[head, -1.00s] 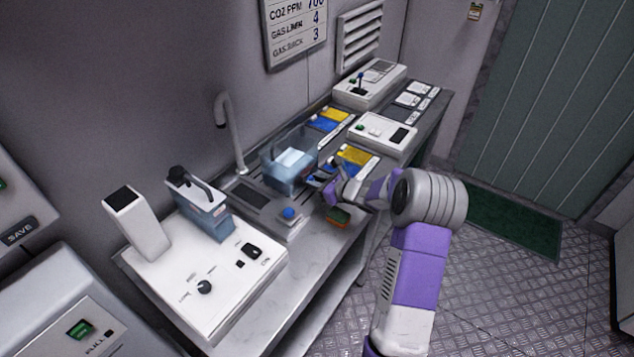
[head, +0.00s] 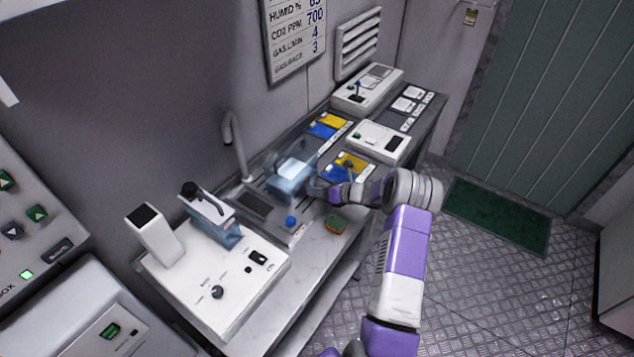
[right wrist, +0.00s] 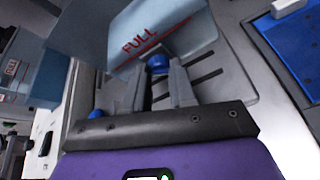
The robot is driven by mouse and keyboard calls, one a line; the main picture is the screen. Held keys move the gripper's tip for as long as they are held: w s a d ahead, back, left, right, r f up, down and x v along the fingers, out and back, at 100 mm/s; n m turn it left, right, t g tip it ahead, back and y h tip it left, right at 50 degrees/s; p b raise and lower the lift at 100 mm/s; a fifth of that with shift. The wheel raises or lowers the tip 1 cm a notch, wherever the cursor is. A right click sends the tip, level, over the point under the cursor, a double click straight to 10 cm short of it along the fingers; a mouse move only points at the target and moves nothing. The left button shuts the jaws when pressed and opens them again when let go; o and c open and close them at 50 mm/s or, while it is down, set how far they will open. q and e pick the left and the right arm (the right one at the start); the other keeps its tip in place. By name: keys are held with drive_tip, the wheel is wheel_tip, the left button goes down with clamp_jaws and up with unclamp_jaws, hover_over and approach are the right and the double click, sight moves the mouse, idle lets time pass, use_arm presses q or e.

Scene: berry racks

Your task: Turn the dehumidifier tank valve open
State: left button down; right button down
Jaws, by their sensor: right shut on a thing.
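The translucent blue tank (head: 291,182) sits on the drain area of the counter in the head view. In the right wrist view the tank (right wrist: 160,32) carries red "FULL" lettering. Its blue valve knob (right wrist: 157,65) is between my right fingers. My right gripper (head: 319,187) is at the tank's right side, and in the wrist view the gripper (right wrist: 159,84) is shut on the knob. The knob's turn angle cannot be told. My left gripper is not in view.
A white dehumidifier unit (head: 205,292) with another blue container (head: 213,213) stands to the left. A faucet (head: 236,145) rises behind. Yellow and blue packs (head: 328,126) are further back.

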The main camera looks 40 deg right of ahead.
drive_tip(key=shift+d+m+y+p, duration=0.15)
drive_tip(key=shift+m+y+p, duration=0.35)
drive_tip(key=shift+m, duration=0.1)
drive_tip(key=shift+d+f+m+y, duration=0.1)
drive_tip(key=shift+f+m+y, duration=0.05)
drive_tip(key=shift+m+y, duration=0.65)
drive_tip(key=m+b, duration=0.1)
drive_tip(key=m+y, duration=0.1)
drive_tip(key=shift+d+f+m+b, duration=0.15)
drive_tip(key=shift+m+b, duration=0.2)
drive_tip(key=shift+m, duration=0.05)
drive_tip(key=shift+w+m+y+b, duration=0.1)
drive_tip(key=shift+m+y+b, duration=0.75)
drive_tip(key=shift+m, duration=0.25)
drive_tip(key=c, duration=0.9)
unclamp_jaws()
